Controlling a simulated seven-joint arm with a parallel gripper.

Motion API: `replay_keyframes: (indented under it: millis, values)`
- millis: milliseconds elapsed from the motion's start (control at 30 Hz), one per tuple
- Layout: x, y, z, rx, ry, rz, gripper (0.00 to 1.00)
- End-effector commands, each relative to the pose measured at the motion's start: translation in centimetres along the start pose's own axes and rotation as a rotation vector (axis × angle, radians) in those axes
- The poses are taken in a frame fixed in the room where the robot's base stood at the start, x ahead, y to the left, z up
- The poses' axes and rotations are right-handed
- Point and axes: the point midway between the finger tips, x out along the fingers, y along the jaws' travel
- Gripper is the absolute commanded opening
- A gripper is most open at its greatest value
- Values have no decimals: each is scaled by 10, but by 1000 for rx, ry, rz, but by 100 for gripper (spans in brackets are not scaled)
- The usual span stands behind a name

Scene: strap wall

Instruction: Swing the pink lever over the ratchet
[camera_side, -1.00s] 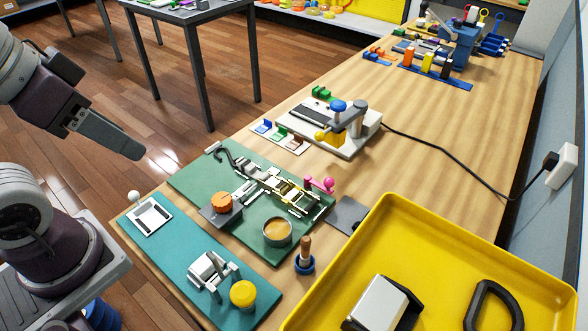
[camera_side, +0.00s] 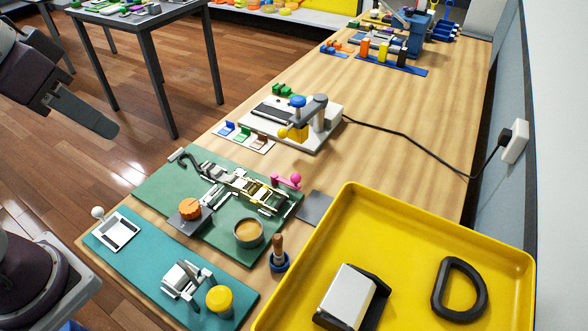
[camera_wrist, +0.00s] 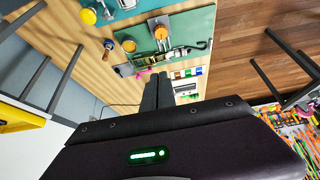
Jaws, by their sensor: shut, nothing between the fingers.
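The pink lever (camera_side: 287,181) sticks out at the right edge of the ratchet (camera_side: 244,186), which lies on a green board (camera_side: 160,187). In the wrist view the pink lever (camera_wrist: 143,72) shows just left of my fingers, beside the metal ratchet (camera_wrist: 165,56). My gripper (camera_side: 112,130) is at the upper left in the side view, above the floor and well apart from the board. In the wrist view its fingers (camera_wrist: 158,78) are together with nothing between them.
A teal board (camera_side: 150,262) with a yellow knob lies in front of the green board. A yellow tray (camera_side: 400,230) stands at the right. A white fixture with a blue knob (camera_side: 298,101) stands behind. Bare bench lies between the fixture and the far tools.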

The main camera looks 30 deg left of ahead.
Motion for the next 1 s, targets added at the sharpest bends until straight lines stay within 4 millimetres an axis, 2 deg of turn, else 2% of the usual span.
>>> replay_keyframes:
  millis: [33,100,167,200,267,300,400,500,633,733,1000]
  values:
    - [9,6,-26,12,-21,15,0]
    - [27,18,-64,27,-39,33,0]
    - [47,29,-95,39,-53,45,0]
    - [64,38,-113,48,-63,50,0]
    - [93,53,-138,64,-77,55,0]
    - [114,64,-152,76,-85,56,0]
    - [166,91,-175,107,-102,55,0]
    - [210,113,-186,133,-113,50,0]
    - [245,130,-190,156,-119,47,0]
    - [254,135,-191,163,-119,46,0]
    - [255,135,-191,162,-120,46,0]
